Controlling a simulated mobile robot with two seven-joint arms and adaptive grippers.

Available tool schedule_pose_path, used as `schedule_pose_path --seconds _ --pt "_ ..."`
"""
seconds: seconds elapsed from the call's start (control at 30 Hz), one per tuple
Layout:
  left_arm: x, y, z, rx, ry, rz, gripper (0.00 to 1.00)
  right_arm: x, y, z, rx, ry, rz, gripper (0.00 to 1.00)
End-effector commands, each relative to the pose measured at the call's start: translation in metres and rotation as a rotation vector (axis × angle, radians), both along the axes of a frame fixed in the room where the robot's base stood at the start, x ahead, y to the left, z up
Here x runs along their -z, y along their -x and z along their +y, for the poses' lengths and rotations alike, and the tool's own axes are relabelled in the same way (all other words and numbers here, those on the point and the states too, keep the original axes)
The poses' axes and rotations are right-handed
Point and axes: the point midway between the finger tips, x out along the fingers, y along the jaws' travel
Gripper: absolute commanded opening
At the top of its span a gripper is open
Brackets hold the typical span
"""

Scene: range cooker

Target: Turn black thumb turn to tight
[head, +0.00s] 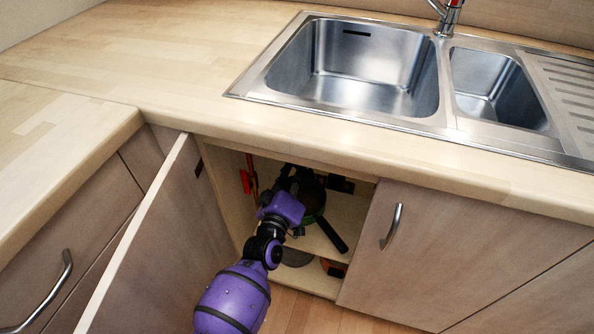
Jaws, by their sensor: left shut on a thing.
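My left gripper (291,178) is inside the open sink cabinet, at the end of my purple arm. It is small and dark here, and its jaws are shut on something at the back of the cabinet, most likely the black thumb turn. The thumb turn cannot be made out separately; the gripper and shadow hide it. My right gripper is not in view.
The cabinet door (160,250) stands open on the left. A red lever (245,181) on a copper pipe is left of my gripper. A pan with a black handle (333,236) is on the right, close to my wrist. The countertop (150,75) overhangs the opening.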

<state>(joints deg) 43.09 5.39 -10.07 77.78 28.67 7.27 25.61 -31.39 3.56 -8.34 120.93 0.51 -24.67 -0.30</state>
Motion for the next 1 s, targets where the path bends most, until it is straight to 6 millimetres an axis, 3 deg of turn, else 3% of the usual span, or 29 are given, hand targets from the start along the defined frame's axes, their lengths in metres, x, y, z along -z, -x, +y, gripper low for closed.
schedule_pose_path --seconds 0.17,0.6,1.0 --pt "-0.002 0.000 0.000 0.000 -0.161 -0.052 0.00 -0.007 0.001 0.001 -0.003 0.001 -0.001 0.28" --pt "-0.001 0.000 0.000 0.000 -0.557 -0.181 0.00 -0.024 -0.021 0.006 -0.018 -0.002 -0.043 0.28" --pt "0.000 0.000 -0.001 0.000 -0.917 -0.298 0.00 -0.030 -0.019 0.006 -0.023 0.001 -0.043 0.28"
